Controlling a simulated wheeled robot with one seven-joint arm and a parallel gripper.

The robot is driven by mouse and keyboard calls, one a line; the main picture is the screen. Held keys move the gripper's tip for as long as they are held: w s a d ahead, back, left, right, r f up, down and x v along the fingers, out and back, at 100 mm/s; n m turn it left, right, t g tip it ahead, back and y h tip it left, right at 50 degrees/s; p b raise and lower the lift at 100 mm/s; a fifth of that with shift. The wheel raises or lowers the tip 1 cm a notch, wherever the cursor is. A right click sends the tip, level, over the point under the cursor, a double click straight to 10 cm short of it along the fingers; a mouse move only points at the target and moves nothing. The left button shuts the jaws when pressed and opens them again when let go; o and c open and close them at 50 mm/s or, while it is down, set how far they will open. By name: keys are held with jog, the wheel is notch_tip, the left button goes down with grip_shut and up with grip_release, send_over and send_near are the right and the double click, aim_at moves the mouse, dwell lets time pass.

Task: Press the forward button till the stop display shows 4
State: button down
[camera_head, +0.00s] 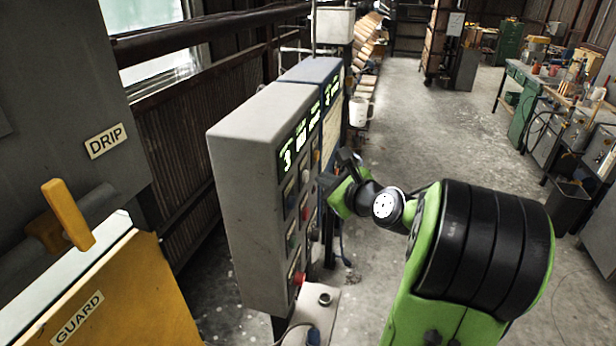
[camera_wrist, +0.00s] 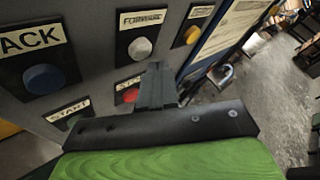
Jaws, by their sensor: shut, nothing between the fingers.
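The grey control box (camera_head: 240,150) stands left of my arm in the head view, with a row of green displays on its face. The nearest display (camera_head: 287,158) reads what looks like 3; the others are too oblique to read surely. In the wrist view the forward button (camera_wrist: 140,48) is a pale round cap on a black plate, under a label partly legible as FORWARD. My gripper (camera_wrist: 156,72) is shut and empty, its tips just below and right of that button, apart from it in the picture. It also shows in the head view (camera_head: 335,178), close to the panel face.
A blue button (camera_wrist: 44,79) labelled BACK is at left in the wrist view. A red button (camera_wrist: 130,95) sits below the forward button, partly behind the fingers. A yellow button (camera_wrist: 192,36) is at right.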

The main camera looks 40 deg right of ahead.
jog(key=shift+w+a, duration=0.25)
jog(key=shift+w, duration=0.05)
